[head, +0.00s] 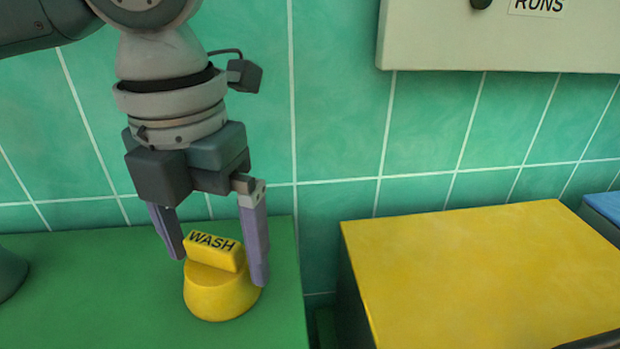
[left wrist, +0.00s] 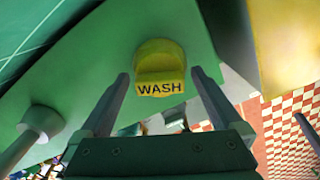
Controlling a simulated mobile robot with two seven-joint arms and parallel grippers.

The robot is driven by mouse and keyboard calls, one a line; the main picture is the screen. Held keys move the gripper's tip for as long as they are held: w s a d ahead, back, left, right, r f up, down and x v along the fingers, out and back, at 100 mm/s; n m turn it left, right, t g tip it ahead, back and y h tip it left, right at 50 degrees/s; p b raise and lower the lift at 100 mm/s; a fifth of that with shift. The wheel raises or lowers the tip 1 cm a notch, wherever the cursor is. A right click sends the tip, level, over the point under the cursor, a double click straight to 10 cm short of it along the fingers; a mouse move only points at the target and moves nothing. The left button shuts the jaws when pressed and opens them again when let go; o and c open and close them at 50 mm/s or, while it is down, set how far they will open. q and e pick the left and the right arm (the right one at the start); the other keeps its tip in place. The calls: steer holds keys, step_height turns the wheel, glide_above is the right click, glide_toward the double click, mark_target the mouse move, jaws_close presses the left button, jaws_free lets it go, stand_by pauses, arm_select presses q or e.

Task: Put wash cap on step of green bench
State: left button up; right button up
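The yellow wash cap (head: 220,292), with a raised grip bar lettered WASH, stands upright on the green bench (head: 90,300) near its right edge. It also shows in the left wrist view (left wrist: 160,62), between the fingers. My left gripper (head: 217,268) points down over the cap, with one purple-grey finger on each side of the grip bar. The fingers are open, and in the left wrist view (left wrist: 160,80) gaps show between them and the cap. I cannot clearly make out the bench's step.
A yellow-topped block (head: 490,270) stands to the right, across a narrow dark gap. A blue surface (head: 605,207) lies beyond it. A pale panel (head: 500,40) hangs on the green tiled wall. A green knob-like part (left wrist: 40,122) stands on the bench at left.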

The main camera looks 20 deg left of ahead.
arm_select(q)
step_height(320, 180, up, 10)
steer(key=shift+f+p, duration=0.15)
steer(key=shift+p, duration=0.35)
stand_by(0.3)
